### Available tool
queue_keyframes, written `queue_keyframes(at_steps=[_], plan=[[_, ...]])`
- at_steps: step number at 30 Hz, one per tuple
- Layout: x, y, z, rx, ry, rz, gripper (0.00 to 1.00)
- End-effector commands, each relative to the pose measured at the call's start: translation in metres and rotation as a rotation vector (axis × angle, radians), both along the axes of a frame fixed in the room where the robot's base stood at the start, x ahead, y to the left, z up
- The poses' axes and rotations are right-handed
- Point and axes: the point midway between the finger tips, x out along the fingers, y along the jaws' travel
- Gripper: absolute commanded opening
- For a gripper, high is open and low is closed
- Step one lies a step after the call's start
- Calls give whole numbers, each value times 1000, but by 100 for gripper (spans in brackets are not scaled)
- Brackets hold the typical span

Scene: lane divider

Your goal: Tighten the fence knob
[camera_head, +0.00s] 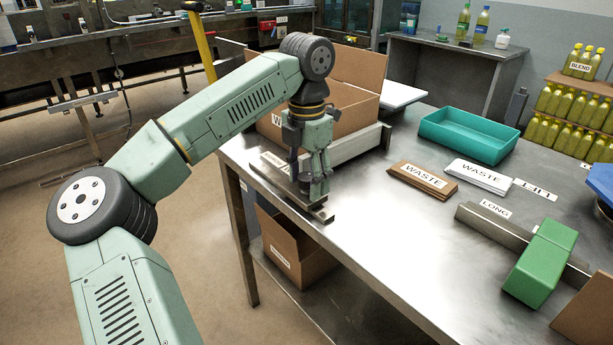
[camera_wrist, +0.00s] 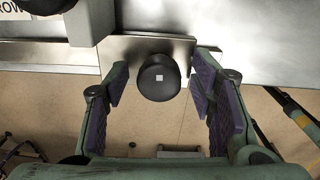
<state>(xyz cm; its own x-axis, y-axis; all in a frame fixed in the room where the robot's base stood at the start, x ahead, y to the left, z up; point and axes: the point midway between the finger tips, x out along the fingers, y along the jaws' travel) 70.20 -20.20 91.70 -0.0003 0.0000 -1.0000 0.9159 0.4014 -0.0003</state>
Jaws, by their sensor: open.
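In the wrist view, the fence knob (camera_wrist: 160,77) is a dark round knob with a small pale square on its face. It sits at the edge of a metal plate (camera_wrist: 130,48). My gripper (camera_wrist: 159,90) is open, with a purple-padded finger on each side of the knob and a visible gap on both sides. In the head view, my gripper (camera_head: 314,190) points down over the left edge of the steel table (camera_head: 400,240), at the end of a metal rail (camera_head: 277,174). The knob is hidden behind the fingers there.
A cardboard box (camera_head: 350,104) and a grey metal fence bar (camera_head: 358,146) stand behind my gripper. A teal tray (camera_head: 470,136), label stacks (camera_head: 423,178) and a green block (camera_head: 541,262) on a rail lie to the right. The table's middle is clear.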

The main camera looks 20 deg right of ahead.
Motion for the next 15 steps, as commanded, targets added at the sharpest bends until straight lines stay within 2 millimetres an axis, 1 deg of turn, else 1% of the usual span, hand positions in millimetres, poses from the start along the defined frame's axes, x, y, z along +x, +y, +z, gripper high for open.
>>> queue_keyframes(at_steps=[4, 15], plan=[[0, 0, 0, 0, 0, 0, 51], [0, 0, 0, 0, 0, 0, 26]])
